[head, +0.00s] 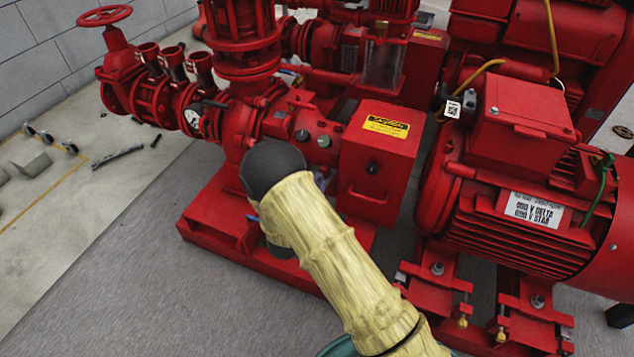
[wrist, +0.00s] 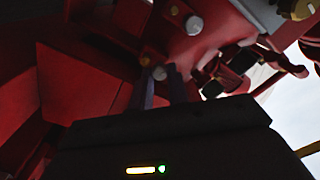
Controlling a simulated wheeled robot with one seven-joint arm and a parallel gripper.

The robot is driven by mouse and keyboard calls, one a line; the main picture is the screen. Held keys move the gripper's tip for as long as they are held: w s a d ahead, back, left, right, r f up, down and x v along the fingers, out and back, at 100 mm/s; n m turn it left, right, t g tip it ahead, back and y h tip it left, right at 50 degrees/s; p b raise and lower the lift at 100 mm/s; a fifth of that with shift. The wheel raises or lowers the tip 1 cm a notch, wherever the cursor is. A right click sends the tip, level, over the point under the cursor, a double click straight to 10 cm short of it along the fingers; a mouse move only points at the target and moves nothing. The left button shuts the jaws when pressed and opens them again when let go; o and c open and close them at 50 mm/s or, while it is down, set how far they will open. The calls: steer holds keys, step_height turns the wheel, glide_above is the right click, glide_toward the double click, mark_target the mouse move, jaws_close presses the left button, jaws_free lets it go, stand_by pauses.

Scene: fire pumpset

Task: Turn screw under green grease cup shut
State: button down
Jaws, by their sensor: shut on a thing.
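In the wrist view, the two dark fingers of my gripper (wrist: 162,92) point up into the red pump body. They are closed in on a small grey round-headed screw (wrist: 159,73), whose head shows between the fingertips. A small brass-coloured piece (wrist: 145,61) sits just beside it. In the head view my arm covers the gripper and the screw. I cannot make out a green grease cup for certain; a small greenish round part (head: 323,141) shows on the red pump housing, right of my arm.
A red box with a yellow caution label (head: 386,126) stands close right of my arm. The red motor (head: 520,200) is further right. Red valves (head: 125,75) and a gauge (head: 191,118) are at the left. The grey floor (head: 120,260) at front left is clear.

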steer(key=m, duration=0.6)
steer(key=shift+s+d+f, duration=0.1)
steer(key=shift+f, duration=0.1)
steer(key=m+b, duration=0.1)
steer(key=m, duration=0.4)
steer(key=shift+m, duration=0.3)
steer(key=c, duration=1.3)
jaws_free()
steer(key=shift+c, duration=0.2)
steer(key=shift+r, duration=0.1)
steer(key=p+v, duration=0.6)
steer(key=v, duration=1.1)
steer(key=shift+s+p, duration=0.2)
steer(key=shift+p, duration=0.2)
